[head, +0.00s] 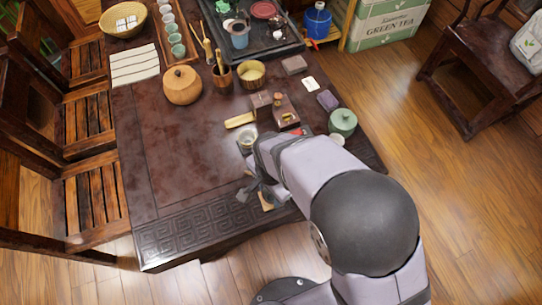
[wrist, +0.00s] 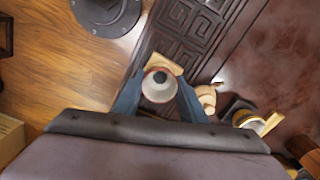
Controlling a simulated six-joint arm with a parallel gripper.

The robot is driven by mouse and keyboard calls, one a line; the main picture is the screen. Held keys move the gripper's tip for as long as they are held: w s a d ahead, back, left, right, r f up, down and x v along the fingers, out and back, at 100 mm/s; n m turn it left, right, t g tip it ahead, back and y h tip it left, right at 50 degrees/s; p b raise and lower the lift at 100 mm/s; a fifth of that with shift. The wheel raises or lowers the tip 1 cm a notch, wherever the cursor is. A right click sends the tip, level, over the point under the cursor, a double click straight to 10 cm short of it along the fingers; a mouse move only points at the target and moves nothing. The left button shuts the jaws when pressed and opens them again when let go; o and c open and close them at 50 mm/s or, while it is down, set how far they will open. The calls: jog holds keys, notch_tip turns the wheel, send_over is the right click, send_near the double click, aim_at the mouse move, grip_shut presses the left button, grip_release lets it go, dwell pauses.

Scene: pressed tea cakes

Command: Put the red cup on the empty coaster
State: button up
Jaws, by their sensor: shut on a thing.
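My gripper (wrist: 158,98) is shut on a small cup (wrist: 159,88), with one finger on each side of it. The cup has a pale inside and a dark patch. In the head view my gripper (head: 255,192) is low over the table's front edge, beside the coaster (head: 267,206). My arm hides the held cup there.
A pale cup (head: 247,138) stands behind my gripper. A red thing (head: 298,132) is partly hidden by my arm. A green lidded pot (head: 342,122), a small white cup (head: 337,139) and small boxes (head: 285,112) stand beyond my arm. The table's left part (head: 175,150) is clear.

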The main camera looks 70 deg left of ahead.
aim_at(271, 197)
jog(key=shift+f, duration=0.15)
jog(key=o, duration=1)
notch_tip(271, 197, up, 12)
jog(key=shift+r+b, duration=0.2)
jog(key=shift+b, duration=1)
